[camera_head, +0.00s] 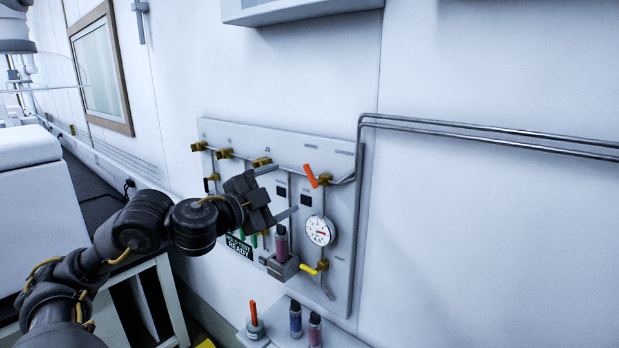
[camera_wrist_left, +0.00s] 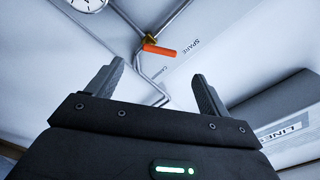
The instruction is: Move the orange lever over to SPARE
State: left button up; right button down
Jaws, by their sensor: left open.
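The orange lever (camera_head: 311,176) sits on a brass valve (camera_head: 324,180) near the top right of the grey wall panel (camera_head: 335,150). It tilts up and left in the head view. In the left wrist view the orange lever (camera_wrist_left: 161,50) shows just beyond my fingertips, with the label SPARE (camera_wrist_left: 190,48) off its free end and another label, partly readable, beside it. My left gripper (camera_head: 287,189) is open and empty, left of the lever, fingers pointing toward it and apart from it. It also shows open in the left wrist view (camera_wrist_left: 158,70). My right gripper is out of view.
A round gauge (camera_head: 320,231) and a yellow lever (camera_head: 316,268) are below on the panel. A vial (camera_head: 282,244) stands in a holder. More vials (camera_head: 296,319) stand on a shelf underneath. Pipes (camera_head: 480,133) run along the wall to the right.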

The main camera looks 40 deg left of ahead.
aim_at(308, 177)
pick_arm(q)
jog(key=shift+w+a+p, duration=0.15)
jog(key=shift+w+p, duration=1.15)
jog(key=shift+w, duration=4.15)
jog(key=shift+c, duration=0.3)
jog(key=c, duration=0.9)
jog(key=shift+n+p, duration=0.6)
jog(key=shift+p, duration=0.15)
jog(key=shift+c, duration=0.2)
jog(key=shift+a+f+n+p, duration=0.2)
jog(key=shift+n+p, duration=0.2)
jog(key=shift+n, duration=0.3)
